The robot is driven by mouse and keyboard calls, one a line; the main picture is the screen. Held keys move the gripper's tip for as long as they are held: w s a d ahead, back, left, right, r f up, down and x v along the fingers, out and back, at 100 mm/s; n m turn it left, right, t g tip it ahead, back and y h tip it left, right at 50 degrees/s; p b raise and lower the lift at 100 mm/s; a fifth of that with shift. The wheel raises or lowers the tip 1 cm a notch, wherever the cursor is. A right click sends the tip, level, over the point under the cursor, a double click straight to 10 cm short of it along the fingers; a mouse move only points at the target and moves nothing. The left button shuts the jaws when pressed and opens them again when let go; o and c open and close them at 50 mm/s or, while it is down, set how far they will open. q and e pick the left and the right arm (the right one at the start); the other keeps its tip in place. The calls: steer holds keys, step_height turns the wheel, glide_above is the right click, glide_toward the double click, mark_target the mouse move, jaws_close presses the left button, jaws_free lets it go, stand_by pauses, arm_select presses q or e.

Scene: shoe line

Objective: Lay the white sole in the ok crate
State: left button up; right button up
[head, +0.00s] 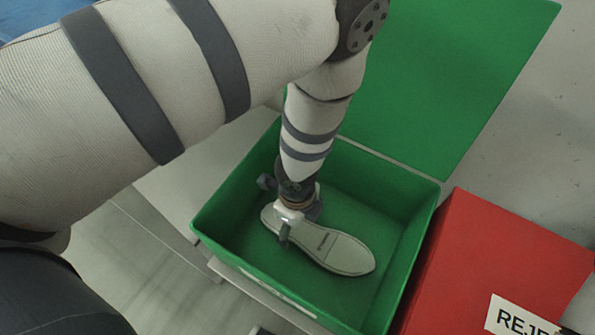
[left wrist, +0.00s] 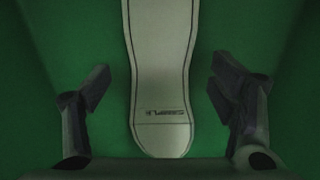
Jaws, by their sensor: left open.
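The white sole (head: 338,250) lies flat inside the green crate (head: 225,207), on its floor. My left gripper (head: 285,228) is down inside the crate, over one end of the sole. In the left wrist view the sole (left wrist: 161,85) runs up the middle, with dark lettering near its heel end. The open fingers of the left gripper (left wrist: 153,92) stand apart on either side of it, with green showing between them and the sole. The crate floor (left wrist: 235,30) fills the background there. My right gripper is not in view.
A red box (head: 500,265) with a white sign (head: 520,322) reading "REJE…" stands right of the green crate. A flat green panel (head: 450,80) lies behind the crate. Grey floor shows at the far right. My left arm covers the upper left.

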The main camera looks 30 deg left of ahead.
arm_select(q)
step_height(320, 180, up, 12)
stand_by(0.3)
